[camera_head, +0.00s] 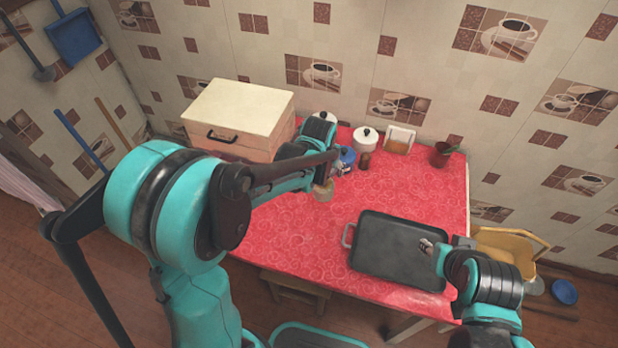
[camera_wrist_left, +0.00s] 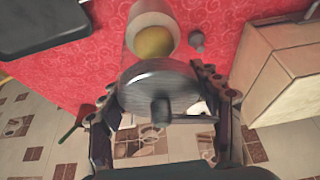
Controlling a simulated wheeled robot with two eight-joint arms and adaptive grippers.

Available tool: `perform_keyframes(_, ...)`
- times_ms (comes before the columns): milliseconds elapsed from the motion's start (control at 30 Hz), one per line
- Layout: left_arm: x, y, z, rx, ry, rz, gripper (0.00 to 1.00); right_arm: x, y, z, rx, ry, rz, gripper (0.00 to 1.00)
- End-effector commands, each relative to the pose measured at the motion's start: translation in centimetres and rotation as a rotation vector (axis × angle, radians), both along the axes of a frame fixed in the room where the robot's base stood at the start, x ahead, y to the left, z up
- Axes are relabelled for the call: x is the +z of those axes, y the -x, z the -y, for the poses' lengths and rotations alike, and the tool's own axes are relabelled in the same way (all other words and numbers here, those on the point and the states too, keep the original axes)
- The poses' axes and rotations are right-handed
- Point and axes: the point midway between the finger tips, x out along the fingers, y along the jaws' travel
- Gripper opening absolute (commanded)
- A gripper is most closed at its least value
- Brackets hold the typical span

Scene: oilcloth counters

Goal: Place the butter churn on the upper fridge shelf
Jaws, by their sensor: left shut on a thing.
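My left gripper (camera_head: 330,160) reaches over the back of the red table. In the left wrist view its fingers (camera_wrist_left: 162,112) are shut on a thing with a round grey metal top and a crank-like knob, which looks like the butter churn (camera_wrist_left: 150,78). Its lower body is hidden under that top. In the head view, my gripper and arm largely hide it. My right gripper (camera_head: 430,246) is over the right edge of the dark tray; its finger opening is too small to tell. No fridge or shelf shows in either view.
A wooden box (camera_head: 240,110) is at back left. The dark tray (camera_head: 400,240) fills the front right.

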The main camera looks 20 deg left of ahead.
Motion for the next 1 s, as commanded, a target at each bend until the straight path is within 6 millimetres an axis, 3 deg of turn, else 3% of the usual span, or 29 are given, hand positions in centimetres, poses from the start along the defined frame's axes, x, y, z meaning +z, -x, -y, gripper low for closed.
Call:
perform_keyframes(200, -3.4, -1.9, -4.8, 0.007, 0.0, 0.001, 0.07, -1.9, 0.0, 0.0, 0.0, 0.0, 0.0, 0.38)
perform_keyframes(433, -5.8, -3.5, -8.6, 0.004, -0.001, 0.001, 0.07, -3.1, 0.0, 0.0, 0.0, 0.0, 0.0, 0.38)
perform_keyframes(667, -6.6, -3.9, -9.6, 0.0, 0.0, 0.001, 0.07, -3.4, 0.0, 0.0, 0.0, 0.0, 0.0, 0.38)
perform_keyframes(1000, -10.4, -3.9, -9.6, 0.0, -0.001, 0.001, 0.07, -5.1, 0.0, 0.0, 0.0, 0.0, 0.0, 0.38)
